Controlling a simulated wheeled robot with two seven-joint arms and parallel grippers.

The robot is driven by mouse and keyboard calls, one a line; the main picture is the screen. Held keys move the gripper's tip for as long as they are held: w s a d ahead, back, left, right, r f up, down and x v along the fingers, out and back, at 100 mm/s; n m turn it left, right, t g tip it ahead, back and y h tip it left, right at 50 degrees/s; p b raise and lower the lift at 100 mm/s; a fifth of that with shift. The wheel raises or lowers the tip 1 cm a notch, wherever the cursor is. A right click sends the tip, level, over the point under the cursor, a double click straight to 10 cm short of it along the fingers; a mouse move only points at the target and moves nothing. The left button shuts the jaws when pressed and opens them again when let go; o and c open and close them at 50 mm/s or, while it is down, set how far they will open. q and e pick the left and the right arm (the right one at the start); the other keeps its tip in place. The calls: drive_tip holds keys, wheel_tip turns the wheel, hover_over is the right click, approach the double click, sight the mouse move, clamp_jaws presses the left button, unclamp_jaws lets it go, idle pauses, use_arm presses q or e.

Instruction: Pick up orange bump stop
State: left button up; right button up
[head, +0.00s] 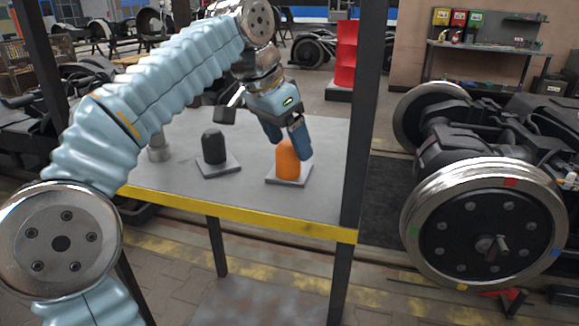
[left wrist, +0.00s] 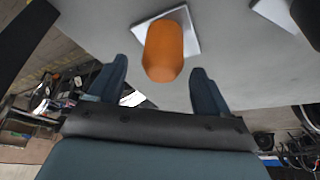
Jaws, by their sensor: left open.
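The orange bump stop (head: 288,161) stands upright on a square metal plate on the grey shelf (head: 255,135), near its right front corner. My left gripper (head: 288,140) reaches down from above and behind it, with its fingers close to the top of the bump stop. In the left wrist view the orange bump stop (left wrist: 165,50) lies ahead of and between the two spread blue fingers (left wrist: 158,90). The gripper is open and holds nothing. In the head view a finger hides part of the bump stop's right upper side. My right gripper is not in view.
A black bump stop (head: 213,147) on its own plate stands to the left on the shelf, with a grey cylindrical part (head: 159,148) further left. A dark post (head: 359,120) rises at the shelf's right front corner. A wheelset (head: 485,225) stands to the right.

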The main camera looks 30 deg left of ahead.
sight(289, 142)
use_arm(q)
drive_tip(key=x, duration=0.3)
drive_tip(key=shift+w+f, duration=0.2)
drive_tip(key=shift+f, duration=0.05)
drive_tip(key=shift+c, duration=0.3)
drive_tip(key=c, duration=1.2)
drive_tip(key=shift+o, duration=0.2)
drive_tip(key=shift+r, duration=0.1)
